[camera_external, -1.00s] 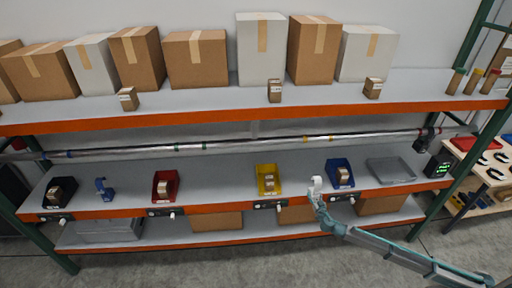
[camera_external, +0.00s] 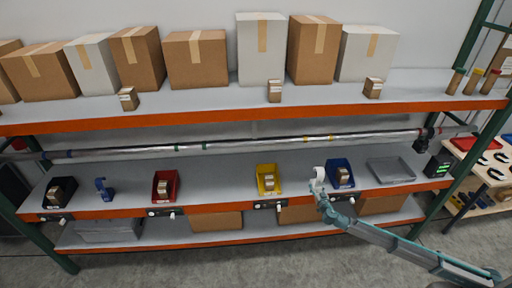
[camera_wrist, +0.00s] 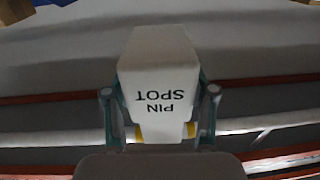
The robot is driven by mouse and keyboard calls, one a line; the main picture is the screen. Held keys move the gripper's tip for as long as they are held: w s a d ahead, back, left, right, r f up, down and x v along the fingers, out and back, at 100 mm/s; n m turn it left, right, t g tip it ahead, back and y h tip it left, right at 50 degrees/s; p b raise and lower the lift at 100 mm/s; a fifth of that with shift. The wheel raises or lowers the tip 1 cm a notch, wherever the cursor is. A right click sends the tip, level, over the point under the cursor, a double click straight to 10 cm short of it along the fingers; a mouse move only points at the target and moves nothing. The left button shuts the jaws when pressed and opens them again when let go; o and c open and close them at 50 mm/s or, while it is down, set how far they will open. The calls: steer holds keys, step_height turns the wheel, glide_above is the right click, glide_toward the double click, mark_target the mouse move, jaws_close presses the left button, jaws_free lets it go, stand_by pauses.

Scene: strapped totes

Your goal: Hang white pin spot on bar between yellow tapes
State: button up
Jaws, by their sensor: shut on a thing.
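The white pin spot (camera_wrist: 160,70) is between the fingers of my gripper (camera_wrist: 160,110) in the wrist view, with its "PIN SPOT" lettering upside down. In the external view my gripper (camera_external: 320,196) is shut on the white pin spot (camera_external: 319,173), above the front edge of the middle shelf, left of the right blue bin. The silver bar (camera_external: 260,144) runs across behind and above that shelf. Yellow tapes show on it, one (camera_external: 305,139) left and one (camera_external: 331,137) right. The wrist view also shows a pale bar (camera_wrist: 60,138) and yellow patches behind the pin spot.
A yellow bin (camera_external: 262,170) stands left of my gripper and a blue bin (camera_external: 348,163) close right. A grey tray (camera_external: 391,170) lies further right. A black fixture (camera_external: 424,138) hangs at the bar's right end. The upper shelf (camera_external: 230,115) overhangs the bar.

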steer(key=shift+m+h, duration=0.3)
steer(key=w+r+p, duration=0.1)
steer(key=r+p, duration=0.3)
steer(key=r, duration=0.3)
steer(key=w+r+p, duration=0.1)
steer(key=r+p, duration=0.4)
steer(key=r, duration=0.2)
steer(key=w+a+r+p, duration=0.1)
steer(key=r+p, duration=0.4)
steer(key=r, duration=0.3)
steer(key=shift+w, duration=0.35)
steer(key=w+f, duration=0.4)
steer(key=w, duration=0.2)
steer(key=shift+w+a, duration=0.2)
steer(key=shift+w, duration=0.05)
steer(key=shift+f, duration=0.1)
steer(key=o, duration=1.4)
steer(key=shift+f, duration=0.1)
